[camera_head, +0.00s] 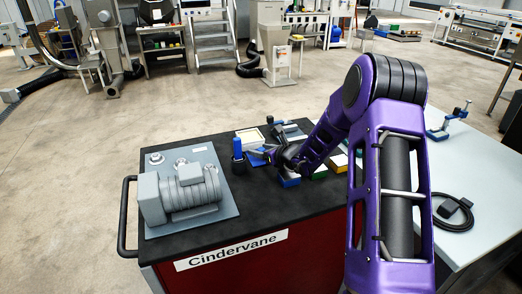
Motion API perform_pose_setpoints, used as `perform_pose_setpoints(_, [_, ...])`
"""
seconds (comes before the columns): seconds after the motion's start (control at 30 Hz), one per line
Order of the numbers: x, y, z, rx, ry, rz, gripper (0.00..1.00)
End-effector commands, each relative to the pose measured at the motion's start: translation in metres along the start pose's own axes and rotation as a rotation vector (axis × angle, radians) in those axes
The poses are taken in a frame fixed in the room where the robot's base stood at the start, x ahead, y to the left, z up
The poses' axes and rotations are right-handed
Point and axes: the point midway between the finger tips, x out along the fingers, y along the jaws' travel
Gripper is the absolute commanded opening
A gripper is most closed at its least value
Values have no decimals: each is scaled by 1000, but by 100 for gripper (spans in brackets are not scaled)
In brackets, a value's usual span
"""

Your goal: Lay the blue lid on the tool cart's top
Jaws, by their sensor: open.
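The tool cart's black top (212,236) carries a red body below, with a white "Cindervane" label. A flat blue piece, which looks like the blue lid (257,159), lies at the cart's far part, beside the fingers of my gripper (270,154). My purple arm reaches over the cart from the right. The gripper is low over the top, open, with nothing clearly held. Its fingers are small and dark here, so I cannot tell whether they touch the blue piece. The arm hides part of the cart's right side.
A grey motor (183,190) on a plate fills the cart's left. A blue-topped bottle (238,157), a cream tray (250,138) and several small coloured boxes (289,182) crowd around the gripper. The front strip is clear. A pale table (475,185) with a coiled black cable stands right.

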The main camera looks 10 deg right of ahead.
Motion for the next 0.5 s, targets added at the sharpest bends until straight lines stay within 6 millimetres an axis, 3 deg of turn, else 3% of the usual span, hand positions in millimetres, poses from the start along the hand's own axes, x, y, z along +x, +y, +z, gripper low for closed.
perform_pose_setpoints(0.3, [-68, -2, 0, 0, 1, -4, 61])
perform_pose_setpoints(0.5, [-103, -1, 0, 0, 1, -4, 61])
